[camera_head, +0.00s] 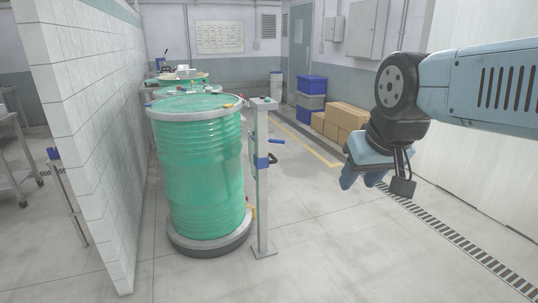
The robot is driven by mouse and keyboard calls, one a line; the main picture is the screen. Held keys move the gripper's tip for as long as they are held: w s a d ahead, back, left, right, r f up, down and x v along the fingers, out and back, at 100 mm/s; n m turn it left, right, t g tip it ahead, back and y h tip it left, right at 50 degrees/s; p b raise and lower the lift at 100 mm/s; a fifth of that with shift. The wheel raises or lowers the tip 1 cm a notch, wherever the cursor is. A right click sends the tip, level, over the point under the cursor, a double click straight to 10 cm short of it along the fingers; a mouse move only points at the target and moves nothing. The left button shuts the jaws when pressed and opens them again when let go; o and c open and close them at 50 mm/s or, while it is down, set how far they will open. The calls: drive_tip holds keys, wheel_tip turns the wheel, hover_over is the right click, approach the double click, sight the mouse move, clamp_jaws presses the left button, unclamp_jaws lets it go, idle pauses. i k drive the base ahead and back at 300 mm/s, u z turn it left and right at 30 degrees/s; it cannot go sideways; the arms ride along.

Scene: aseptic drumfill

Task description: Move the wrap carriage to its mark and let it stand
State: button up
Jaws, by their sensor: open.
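A grey upright post (263,200) stands on a flat foot just right of a large green drum (200,165). A small blue block (262,162) with a dark knob sits on the post at about mid-height; it looks like the wrap carriage. A blue lever (277,141) sticks out to the right a little above it. I cannot make out a clear mark on the post. My gripper (360,183) is open and empty, hanging with its pale blue fingers down, to the right of the post and apart from it.
The drum stands on a low round base (210,243). A white tiled wall (95,120) rises on the left. Cardboard boxes (340,120) and blue and grey crates (311,92) stand at the back. A floor drain (440,230) runs along the right. The floor right of the post is clear.

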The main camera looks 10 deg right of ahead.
sight(263, 163)
drive_tip(key=u, duration=0.05)
drive_tip(key=i, duration=0.3)
drive_tip(key=z, duration=0.25)
drive_tip(key=k, duration=0.55)
drive_tip(key=u, duration=0.15)
drive_tip(key=i, duration=0.85)
drive_tip(key=z, duration=0.4)
drive_tip(key=i, duration=2.15)
drive_tip(key=u, duration=0.4)
